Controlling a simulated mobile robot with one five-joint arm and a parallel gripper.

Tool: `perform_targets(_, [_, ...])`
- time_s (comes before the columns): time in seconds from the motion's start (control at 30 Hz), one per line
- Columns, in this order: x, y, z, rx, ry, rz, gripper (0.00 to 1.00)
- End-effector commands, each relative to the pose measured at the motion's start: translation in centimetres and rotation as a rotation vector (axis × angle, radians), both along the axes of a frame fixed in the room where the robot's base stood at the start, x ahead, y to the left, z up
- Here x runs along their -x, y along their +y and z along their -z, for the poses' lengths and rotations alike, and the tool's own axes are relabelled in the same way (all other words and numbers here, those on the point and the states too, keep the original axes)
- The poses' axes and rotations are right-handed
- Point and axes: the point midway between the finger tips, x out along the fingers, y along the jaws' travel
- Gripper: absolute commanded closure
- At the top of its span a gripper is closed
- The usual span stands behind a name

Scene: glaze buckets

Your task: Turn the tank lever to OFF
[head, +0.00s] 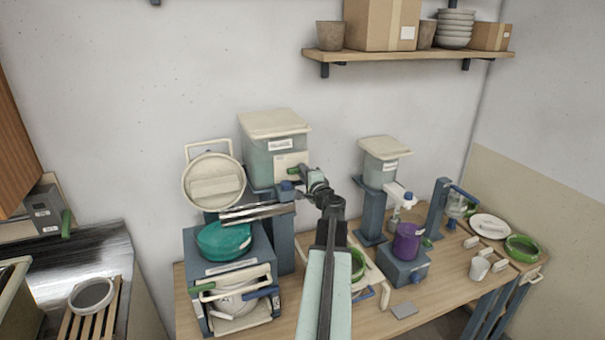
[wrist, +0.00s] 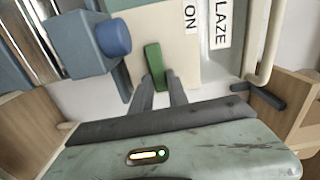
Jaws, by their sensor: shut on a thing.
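The green tank lever (wrist: 154,60) shows at the middle of the wrist view, on a cream plate (wrist: 171,30) beside an ON label (wrist: 190,17). My gripper (wrist: 158,86) is shut on the lever's near end. In the head view the lever (head: 294,170) is small, on the front of the larger glaze tank (head: 262,158), which has a cream lid. My gripper (head: 306,176) reaches it from the lower right. I cannot read an OFF mark in either view.
A blue knob (wrist: 114,38) sits just left of the lever. Below the tank, a teal bowl (head: 224,240) rests on a blue stand. A smaller tank (head: 382,168), a purple bucket (head: 407,241) and green dishes (head: 521,247) stand to the right. A shelf (head: 410,54) hangs above.

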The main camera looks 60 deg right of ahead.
Motion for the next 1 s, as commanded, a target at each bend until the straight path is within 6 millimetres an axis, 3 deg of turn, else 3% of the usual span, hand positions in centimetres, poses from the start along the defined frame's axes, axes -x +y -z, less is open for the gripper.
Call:
perform_targets(0.33, [-0.1,0.1,0.3,-0.047,-0.035,-0.002,1.00])
perform_targets(0.37, [-0.1,0.1,0.3,-0.047,-0.035,-0.002,0.75])
perform_targets(0.43, [-0.1,0.1,0.3,-0.047,-0.035,-0.002,0.58])
perform_targets(0.77, [0.0,0.2,0.2,-0.046,-0.034,-0.002,0.58])
perform_targets(1.0, [2.5,2.1,0.3,-0.046,-0.034,0.000,0.58])
